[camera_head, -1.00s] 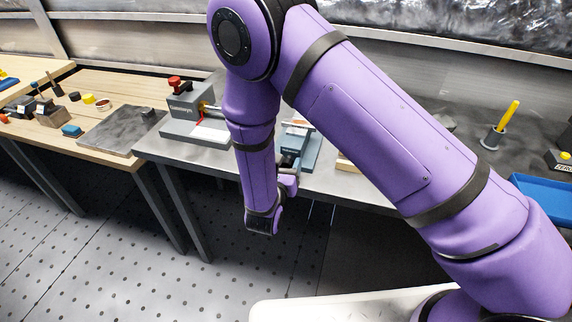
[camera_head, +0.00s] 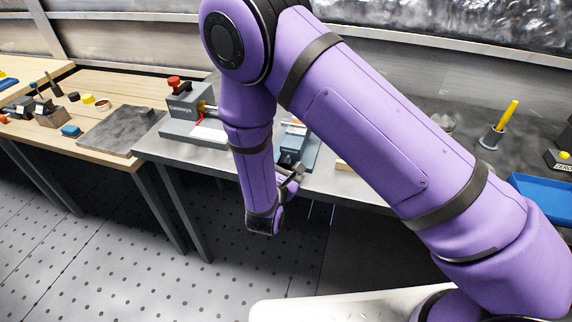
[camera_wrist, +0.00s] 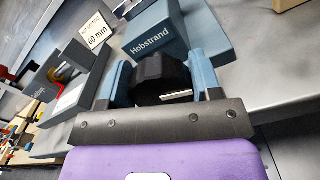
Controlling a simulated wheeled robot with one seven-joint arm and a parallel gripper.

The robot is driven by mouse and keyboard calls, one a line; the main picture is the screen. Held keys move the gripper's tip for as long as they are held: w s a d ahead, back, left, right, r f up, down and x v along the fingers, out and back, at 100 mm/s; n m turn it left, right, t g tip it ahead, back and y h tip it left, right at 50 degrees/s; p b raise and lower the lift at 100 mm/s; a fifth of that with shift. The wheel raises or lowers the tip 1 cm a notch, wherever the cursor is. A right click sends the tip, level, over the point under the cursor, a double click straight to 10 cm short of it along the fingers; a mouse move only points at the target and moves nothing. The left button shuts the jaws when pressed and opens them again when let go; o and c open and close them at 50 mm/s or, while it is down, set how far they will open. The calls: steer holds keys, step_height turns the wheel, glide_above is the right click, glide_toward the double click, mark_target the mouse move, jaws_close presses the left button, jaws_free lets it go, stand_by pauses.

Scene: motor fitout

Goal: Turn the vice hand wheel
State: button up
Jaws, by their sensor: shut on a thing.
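The blue-grey vice marked Hobstrand (camera_wrist: 150,38) fills the top middle of the wrist view. It also shows on the grey bench in the head view (camera_head: 292,146), partly behind my arm. Its black hand wheel (camera_wrist: 160,72) sits between the two blue fingers of my gripper (camera_wrist: 162,82). The fingers are shut on the wheel, one on each side. A light metallic piece shows at the wheel's near side. In the head view my gripper (camera_head: 291,182) is at the bench's front edge, and the hand wheel cannot be made out there.
A sign reading 60 mm (camera_wrist: 95,30) stands beside the vice. A grey machine with a red knob (camera_head: 186,101) is left of it on the bench. A cup with a yellow stick (camera_head: 493,138) and a blue tray (camera_head: 543,196) lie to the right. The floor in front is open.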

steer(key=shift+m, duration=1.3)
steer(key=o, duration=0.9)
steer(key=shift+d, duration=0.1)
